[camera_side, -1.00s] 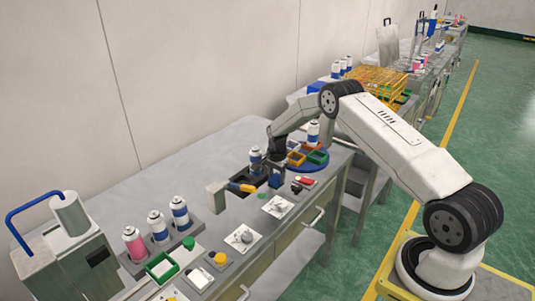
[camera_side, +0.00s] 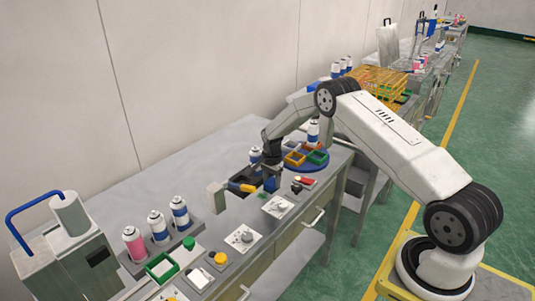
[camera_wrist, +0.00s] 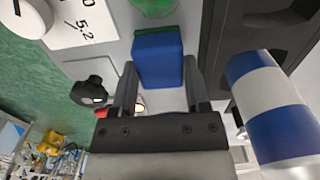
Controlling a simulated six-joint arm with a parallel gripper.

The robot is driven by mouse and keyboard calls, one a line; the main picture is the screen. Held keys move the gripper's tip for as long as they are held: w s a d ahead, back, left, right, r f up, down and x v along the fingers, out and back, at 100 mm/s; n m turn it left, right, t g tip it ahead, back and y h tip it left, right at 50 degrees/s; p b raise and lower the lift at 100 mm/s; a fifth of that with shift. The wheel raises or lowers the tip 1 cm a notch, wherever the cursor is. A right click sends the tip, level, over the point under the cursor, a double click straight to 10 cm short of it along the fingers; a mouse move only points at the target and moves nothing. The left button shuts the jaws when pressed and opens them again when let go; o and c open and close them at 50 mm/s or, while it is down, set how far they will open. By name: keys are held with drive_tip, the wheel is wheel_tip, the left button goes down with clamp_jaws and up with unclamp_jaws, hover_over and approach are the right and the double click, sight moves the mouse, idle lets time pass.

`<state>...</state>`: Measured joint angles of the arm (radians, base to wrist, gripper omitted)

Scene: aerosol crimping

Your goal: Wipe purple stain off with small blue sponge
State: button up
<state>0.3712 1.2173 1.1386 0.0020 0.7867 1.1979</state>
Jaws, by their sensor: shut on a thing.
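My gripper (camera_wrist: 160,88) is shut on the small blue sponge (camera_wrist: 158,58), which sits between the two fingers in the wrist view. In the side view my gripper (camera_side: 271,172) points down over the bench, with the blue sponge (camera_side: 270,184) at its tip. I cannot tell whether the sponge touches the surface below. I cannot make out a purple stain in either view; it may be hidden under or behind the sponge and gripper.
A blue-and-white can (camera_wrist: 265,105) stands close to the gripper's right in the wrist view. A black knob (camera_wrist: 90,92) and a white marked plate (camera_wrist: 72,22) lie left. A yellow-handled tool (camera_side: 241,187) and a blue round tray (camera_side: 320,163) flank the gripper in the side view.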

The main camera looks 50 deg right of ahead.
drive_tip(key=shift+s+d+f, duration=0.1)
drive_tip(key=shift+d+f, duration=0.05)
drive_tip(key=shift+d, duration=0.65)
drive_tip(key=shift+s+d+f, duration=0.1)
drive_tip(key=shift+d, duration=0.65)
drive_tip(key=shift+d, duration=0.2)
drive_tip(key=shift+d+r, duration=0.1)
drive_tip(key=shift+d, duration=1.25)
drive_tip(key=shift+w+a+r, duration=0.1)
drive_tip(key=shift+r, duration=0.05)
drive_tip(key=shift+a, duration=0.1)
drive_tip(key=shift+w+a, duration=0.1)
drive_tip(key=shift+a, duration=1.35)
drive_tip(key=shift+a+f, duration=0.2)
drive_tip(key=shift+a, duration=1.4)
